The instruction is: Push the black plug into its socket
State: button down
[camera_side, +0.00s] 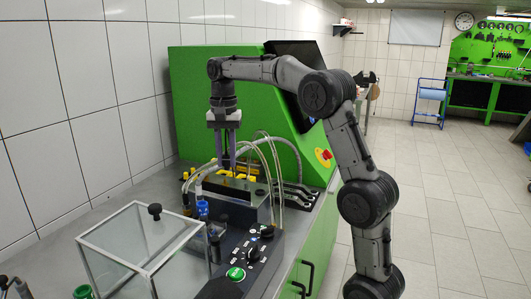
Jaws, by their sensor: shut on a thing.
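My gripper (226,167) points straight down over the pump block (236,190) at the middle of the testbench. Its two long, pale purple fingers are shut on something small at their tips. I take this to be the black plug, but it is too small and too hidden to make out. The fingertips are among yellow fittings on top of the block. The socket cannot be told apart there, and I cannot tell whether the plug touches it.
Clear and grey hoses (272,160) arch close to the right of my gripper. A blue fitting (202,209) stands at the front left. A clear box with a metal frame (135,240) and a black control panel with a green button (235,273) are in front. The green housing (190,95) rises behind.

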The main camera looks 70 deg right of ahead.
jog(key=n, duration=0.2)
send_near(201, 195)
jog(key=shift+s+a+f, duration=0.95)
jog(key=shift+a+f, duration=0.1)
jog(key=shift+a, duration=0.1)
jog(key=shift+f, duration=2)
jog(key=shift+f, duration=0.35)
jog(key=shift+f, duration=0.25)
jog(key=shift+f, duration=0.4)
jog(key=c, duration=0.6)
grip_release()
jog(key=shift+a, duration=0.1)
jog(key=shift+r, duration=3.6)
